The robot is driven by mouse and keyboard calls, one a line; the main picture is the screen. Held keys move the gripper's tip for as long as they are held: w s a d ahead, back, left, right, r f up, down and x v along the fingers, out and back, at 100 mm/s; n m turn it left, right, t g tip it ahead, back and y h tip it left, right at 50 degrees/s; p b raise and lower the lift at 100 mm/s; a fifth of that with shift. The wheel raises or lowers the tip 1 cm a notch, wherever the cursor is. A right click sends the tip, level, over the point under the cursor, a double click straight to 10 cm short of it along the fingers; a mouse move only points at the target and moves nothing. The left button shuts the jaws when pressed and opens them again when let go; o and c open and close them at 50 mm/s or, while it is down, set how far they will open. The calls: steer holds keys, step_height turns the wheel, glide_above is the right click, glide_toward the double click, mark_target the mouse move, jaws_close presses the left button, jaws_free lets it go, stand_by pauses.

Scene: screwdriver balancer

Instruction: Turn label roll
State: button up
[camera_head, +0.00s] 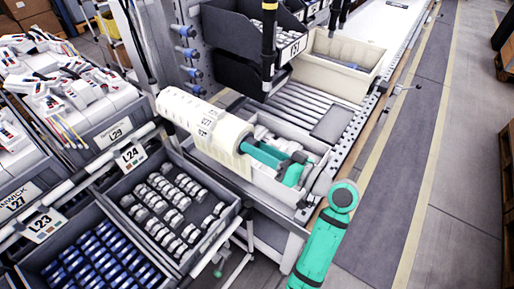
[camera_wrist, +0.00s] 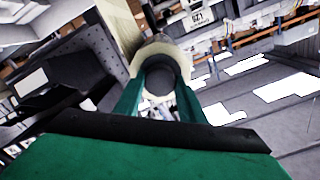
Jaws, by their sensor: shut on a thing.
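The label roll (camera_head: 200,118) is a long cream cylinder with printed labels, lying sideways above the end of the workbench. A printed strip hangs down from it. My gripper (camera_head: 247,148) is at its right end, with its teal fingers shut on that end. In the wrist view, my gripper (camera_wrist: 160,98) has one green finger on each side of the grey round end of the label roll (camera_wrist: 160,52), whose cream ring shows behind. The exact finger contact is partly hidden in the head view.
A beige bin (camera_head: 340,62) and a black bin (camera_head: 232,28) stand behind. Bins of grey parts (camera_head: 135,215) and blue parts (camera_head: 78,268) fill the lower left. The floor at right is clear.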

steer(key=shift+m, duration=0.4)
steer(key=o, duration=1)
steer(key=shift+o, duration=0.2)
steer(key=v, duration=1.1)
steer(key=shift+a, duration=0.1)
